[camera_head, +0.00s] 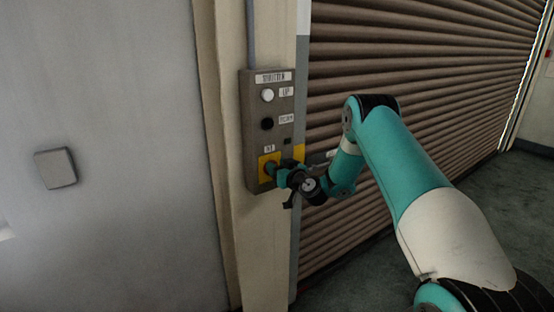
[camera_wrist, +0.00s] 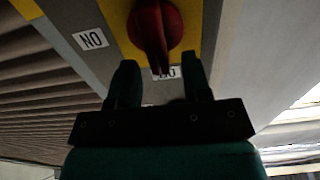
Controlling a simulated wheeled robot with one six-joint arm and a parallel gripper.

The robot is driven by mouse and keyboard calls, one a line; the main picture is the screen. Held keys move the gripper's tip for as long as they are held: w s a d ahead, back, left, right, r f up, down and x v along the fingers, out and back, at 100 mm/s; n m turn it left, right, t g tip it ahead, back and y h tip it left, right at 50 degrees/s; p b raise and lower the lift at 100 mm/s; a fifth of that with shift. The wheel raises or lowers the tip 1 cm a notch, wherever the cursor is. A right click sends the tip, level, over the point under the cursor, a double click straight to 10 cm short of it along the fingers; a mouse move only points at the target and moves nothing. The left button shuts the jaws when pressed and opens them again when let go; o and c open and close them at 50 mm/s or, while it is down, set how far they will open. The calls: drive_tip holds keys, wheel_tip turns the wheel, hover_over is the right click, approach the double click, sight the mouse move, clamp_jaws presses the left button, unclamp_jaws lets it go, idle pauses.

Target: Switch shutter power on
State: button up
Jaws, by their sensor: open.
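The shutter control box (camera_head: 250,130) is a grey panel on a pale post. Near its bottom is a yellow plate (camera_head: 262,163), which also shows in the wrist view (camera_wrist: 198,30). On it sits a red rotary switch (camera_wrist: 155,25), its handle pointing down toward my gripper in the wrist view. A white label (camera_wrist: 90,40) is beside the plate; another under the handle is partly covered. My gripper (camera_wrist: 160,76) is open, its fingers on either side of the handle's line, close to its tip. I cannot tell whether they touch. In the head view my gripper (camera_head: 272,172) hides the switch.
Above the switch are a white button (camera_head: 267,95) labelled UP and a black button (camera_head: 267,124). A ribbed brown roller shutter (camera_head: 420,60) stands closed at right. A small grey wall box (camera_head: 55,168) is on the left wall.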

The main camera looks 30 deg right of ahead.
drive_tip(key=shift+w, duration=0.3)
clamp_jaws()
drive_tip(key=shift+b, duration=0.3)
drive_tip(key=shift+d+f+m+b, duration=0.4)
drive_tip(key=shift+m+b, duration=1.05)
drive_tip(key=shift+m, duration=1.55)
drive_tip(key=shift+d+f+m+b, duration=0.4)
drive_tip(key=shift+m+b, duration=1.05)
drive_tip(key=shift+m, duration=1.55)
drive_tip(key=shift+d+f+m+b, duration=0.4)
drive_tip(key=shift+m+b, duration=1.05)
drive_tip(key=shift+m, duration=1.55)
